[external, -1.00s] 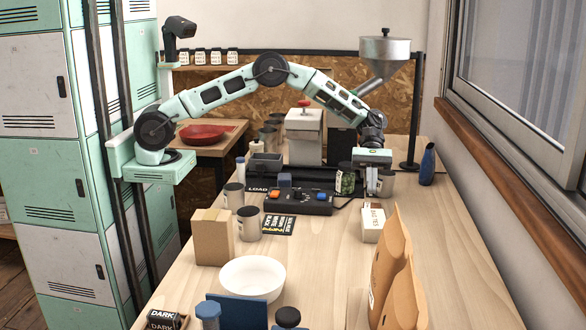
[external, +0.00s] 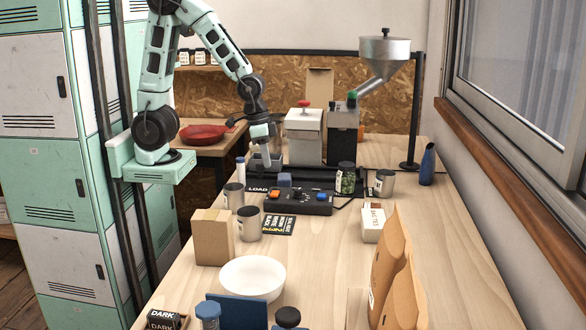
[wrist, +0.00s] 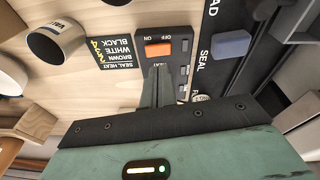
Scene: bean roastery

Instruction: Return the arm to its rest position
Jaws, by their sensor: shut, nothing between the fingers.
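My gripper (external: 265,160) is shut and empty. The box also shows in the external view (external: 300,205), to the front right of the gripper. I cannot tell the exact height of the fingertips above the table.
A white grinder (external: 304,138) and a hopper (external: 384,55) stand behind. A brown box (external: 213,238) and a white bowl (external: 252,278) are nearer.

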